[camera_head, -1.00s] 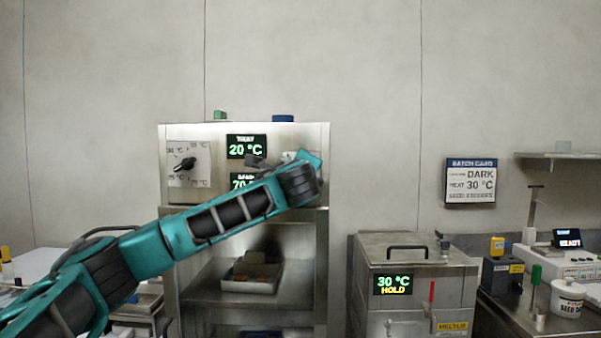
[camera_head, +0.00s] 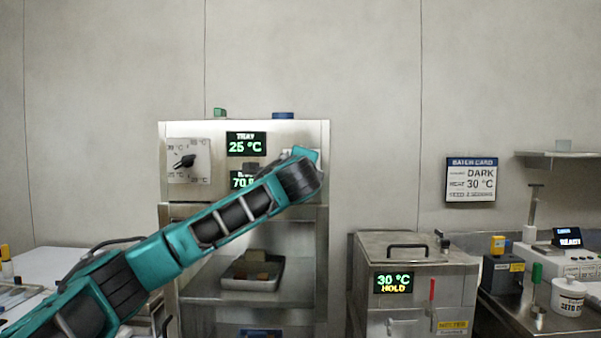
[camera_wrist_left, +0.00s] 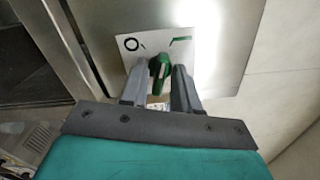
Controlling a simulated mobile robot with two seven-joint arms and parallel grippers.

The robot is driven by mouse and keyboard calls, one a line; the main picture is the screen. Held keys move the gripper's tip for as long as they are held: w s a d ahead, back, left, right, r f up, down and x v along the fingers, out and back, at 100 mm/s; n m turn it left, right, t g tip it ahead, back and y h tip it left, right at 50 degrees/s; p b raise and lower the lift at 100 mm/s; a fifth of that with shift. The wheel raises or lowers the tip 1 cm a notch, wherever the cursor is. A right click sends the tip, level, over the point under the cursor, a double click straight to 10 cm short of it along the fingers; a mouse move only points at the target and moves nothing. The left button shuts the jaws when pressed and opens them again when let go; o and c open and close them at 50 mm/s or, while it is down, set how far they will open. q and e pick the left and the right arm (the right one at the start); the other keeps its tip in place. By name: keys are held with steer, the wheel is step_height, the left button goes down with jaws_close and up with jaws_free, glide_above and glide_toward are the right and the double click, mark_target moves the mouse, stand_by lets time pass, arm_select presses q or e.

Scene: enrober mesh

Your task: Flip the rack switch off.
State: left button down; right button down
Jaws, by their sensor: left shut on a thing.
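The rack switch is a green lever (camera_wrist_left: 161,66) on a white plate (camera_wrist_left: 184,47) in the left wrist view. The plate carries a black ring mark at left and a green stroke at right. My left gripper (camera_wrist_left: 160,76) has its grey fingers on both sides of the lever and is shut on it. I cannot tell clearly which mark the lever leans to. In the head view my left forearm and wrist cover the switch, and the steel rack (camera_head: 320,180) stands behind them. My right gripper is in neither view.
The rack face has a black dial (camera_head: 185,161) and a display (camera_head: 246,144) reading 25 °C. A tray (camera_head: 233,278) sits on its shelf. A steel tank (camera_head: 440,285) reading 30 °C HOLD stands to the right. A batch card (camera_head: 471,181) hangs on the wall.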

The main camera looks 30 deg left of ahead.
arm_select(q)
steer(key=shift+f+n+b, duration=0.15)
steer(key=shift+n+b, duration=0.7)
steer(key=shift+n, duration=3.85)
steer(key=c, duration=1.2)
jaws_free()
steer(key=shift+o, duration=0.2)
steer(key=b+v, duration=0.2)
steer(key=v, duration=1.1)
